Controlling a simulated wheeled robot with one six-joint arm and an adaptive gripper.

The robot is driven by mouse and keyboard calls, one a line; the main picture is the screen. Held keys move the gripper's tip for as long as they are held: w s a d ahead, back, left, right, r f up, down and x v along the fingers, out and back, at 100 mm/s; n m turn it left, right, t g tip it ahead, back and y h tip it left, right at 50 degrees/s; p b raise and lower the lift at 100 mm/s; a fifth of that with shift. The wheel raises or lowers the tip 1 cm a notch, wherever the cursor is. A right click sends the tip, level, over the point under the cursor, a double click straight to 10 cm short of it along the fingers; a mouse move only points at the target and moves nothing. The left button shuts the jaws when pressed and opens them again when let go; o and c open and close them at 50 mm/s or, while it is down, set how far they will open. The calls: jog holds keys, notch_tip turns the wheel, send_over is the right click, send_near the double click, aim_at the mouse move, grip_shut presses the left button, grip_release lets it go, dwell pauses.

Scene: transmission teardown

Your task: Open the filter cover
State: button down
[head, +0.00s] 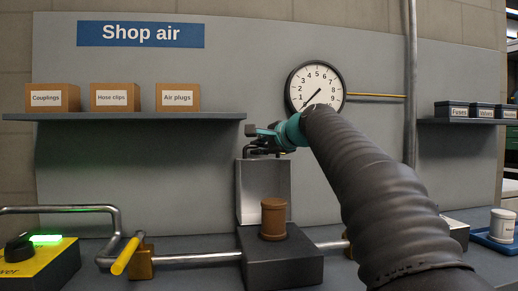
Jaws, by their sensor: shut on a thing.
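The filter cover (263,190), a light grey flat panel, stands upright at the back of a dark grey filter block (285,262). A brown ribbed cylinder with a cap (273,220) stands exposed on top of the block, in front of the cover. My gripper (259,145) is at the cover's top edge, shut on what looks like a dark handle there. The fingers partly hide the handle, and their exact contact is too small to see. My dark sleeved arm reaches in from the lower right.
A pipe with a yellow lever (126,255) runs into the block's left side. A gauge (315,87) hangs on the wall behind my gripper. A shelf (120,117) holds cardboard boxes. A white cup (502,224) is far right.

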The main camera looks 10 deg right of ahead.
jog(key=s+t+b, duration=0.1)
jog(key=s+b, duration=0.1)
jog(key=b, duration=0.1)
jog(key=shift+b, duration=0.35)
jog(key=shift+s+r+n+t+b, duration=0.4)
jog(key=shift+s+b, duration=0.4)
jog(key=shift+b, duration=0.2)
jog(key=c, duration=1.5)
grip_release()
jog(key=shift+r, duration=0.1)
jog(key=v, duration=1.2)
jog(key=shift+d, duration=0.1)
